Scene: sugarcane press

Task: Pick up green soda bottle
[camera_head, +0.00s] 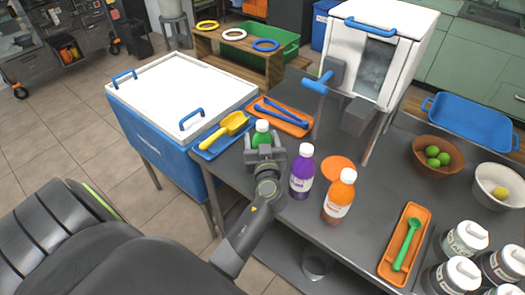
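The green soda bottle (262,137) stands near the left edge of the dark table, its white cap and green upper part showing. My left gripper (264,149) is at the bottle, on its near side, with its fingers about the bottle's sides. The gripper hides the lower part of the bottle. I cannot tell whether the fingers touch it or are shut on it. My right gripper is not in view.
A purple bottle (302,177) stands close to the right of my gripper, with an orange bottle (340,198) beyond it. A blue tray with a yellow scoop (226,129) and an orange tray with blue tongs (284,114) lie behind. A white-topped blue cooler (155,142) stands left.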

